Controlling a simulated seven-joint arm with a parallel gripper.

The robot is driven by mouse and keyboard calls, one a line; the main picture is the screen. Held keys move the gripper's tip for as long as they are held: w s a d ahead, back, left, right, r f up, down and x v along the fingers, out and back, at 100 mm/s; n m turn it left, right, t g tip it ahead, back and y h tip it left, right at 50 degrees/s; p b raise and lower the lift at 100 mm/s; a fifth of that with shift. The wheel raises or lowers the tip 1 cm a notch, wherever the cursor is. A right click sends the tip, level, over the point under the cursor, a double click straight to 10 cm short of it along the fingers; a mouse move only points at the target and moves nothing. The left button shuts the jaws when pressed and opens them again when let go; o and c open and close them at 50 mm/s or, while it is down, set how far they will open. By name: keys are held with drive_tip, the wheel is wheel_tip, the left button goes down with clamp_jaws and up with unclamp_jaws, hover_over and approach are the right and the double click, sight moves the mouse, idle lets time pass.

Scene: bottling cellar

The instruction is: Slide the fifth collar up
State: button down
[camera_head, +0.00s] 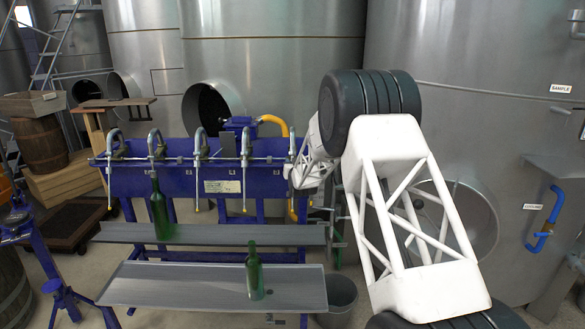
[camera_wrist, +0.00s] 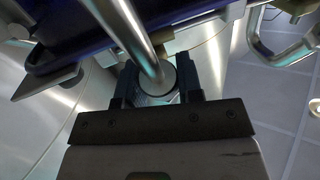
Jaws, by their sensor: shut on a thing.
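The blue filler rail (camera_head: 225,181) carries a row of curved metal spouts. The fifth spout, at the right end, is partly hidden by my gripper (camera_head: 291,175). In the wrist view, my gripper (camera_wrist: 154,88) has its two dark fingers on either side of a round collar (camera_wrist: 155,82) at the end of a bent metal tube (camera_wrist: 128,28). The fingers are shut on this collar. The collar's exact height on its spout is hard to tell in the head view.
A green bottle (camera_head: 158,212) stands on the upper grey shelf (camera_head: 215,235) near the second spout. Another green bottle (camera_head: 254,277) stands on the lower shelf (camera_head: 190,286). A grey bucket (camera_head: 338,296) is on the floor at right. Large steel tanks (camera_head: 275,65) close off the back.

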drive_tip(key=shift+w+r, duration=0.1)
drive_tip(key=shift+r, duration=0.05)
drive_tip(key=c, duration=0.8)
unclamp_jaws()
drive_tip(key=shift+o, duration=0.2)
drive_tip(key=v, duration=0.8)
